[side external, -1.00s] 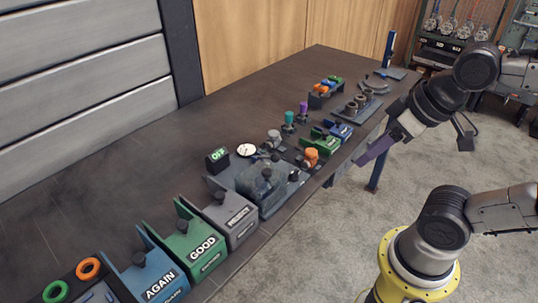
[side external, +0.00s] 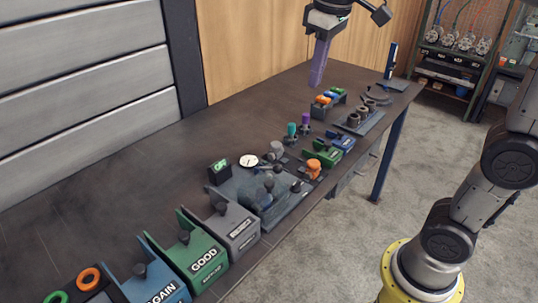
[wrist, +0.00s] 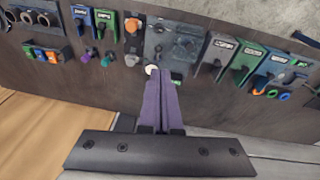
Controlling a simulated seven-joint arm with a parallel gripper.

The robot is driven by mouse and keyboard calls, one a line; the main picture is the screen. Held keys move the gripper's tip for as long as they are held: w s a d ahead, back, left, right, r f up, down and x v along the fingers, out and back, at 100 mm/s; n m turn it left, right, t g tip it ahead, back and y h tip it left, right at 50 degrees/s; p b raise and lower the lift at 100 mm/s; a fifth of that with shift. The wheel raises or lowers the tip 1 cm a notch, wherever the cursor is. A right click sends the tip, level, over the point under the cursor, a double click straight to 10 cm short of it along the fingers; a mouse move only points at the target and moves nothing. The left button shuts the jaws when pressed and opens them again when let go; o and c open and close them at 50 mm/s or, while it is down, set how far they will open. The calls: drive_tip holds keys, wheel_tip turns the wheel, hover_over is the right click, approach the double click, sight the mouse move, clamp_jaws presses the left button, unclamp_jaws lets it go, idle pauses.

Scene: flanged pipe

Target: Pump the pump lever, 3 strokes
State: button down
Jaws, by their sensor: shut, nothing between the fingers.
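The dark grey pump fixture (side external: 275,208) sits near the table's front edge, with dark knobs on it. It also shows at the top of the wrist view (wrist: 172,42). A white round gauge (side external: 248,160) is at its back, beside a small black display (side external: 219,172) with green characters too small to read surely. I cannot tell clearly which dark part is the pump lever. My gripper (side external: 316,84) has purple fingers, pointing down, high above the back part of the table and apart from everything. In the wrist view the fingers (wrist: 161,76) are together and empty; their tips overlap the gauge's edge.
Green (side external: 200,262), blue (side external: 155,285) and grey (side external: 232,230) labelled bins stand left of the fixture. An orange knob (side external: 313,167), teal (side external: 291,131) and purple (side external: 306,119) pegs and small holders stand to its right. The table's back left (side external: 150,150) is clear.

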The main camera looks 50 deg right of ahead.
drive_tip(key=g, duration=0.2)
hover_over(271, 168)
drive_tip(key=a, duration=0.2)
wheel_tip(271, 168, down, 4)
drive_tip(key=f, duration=0.1)
drive_tip(key=w+f+g, duration=0.2)
drive_tip(key=w+f, duration=0.3)
drive_tip(key=f, duration=0.4)
drive_tip(key=shift+w+f+h, duration=0.3)
drive_tip(key=shift+f, duration=0.1)
drive_tip(key=x, duration=0.9)
drive_tip(key=shift+s+f, duration=0.1)
drive_tip(key=shift+s+d+f, duration=0.15)
drive_tip(key=shift+s+f, duration=0.6)
drive_tip(key=shift+s, duration=0.1)
drive_tip(key=shift+s+d+f, duration=0.15)
drive_tip(key=shift+s+f, duration=0.55)
drive_tip(key=shift+s, duration=0.15)
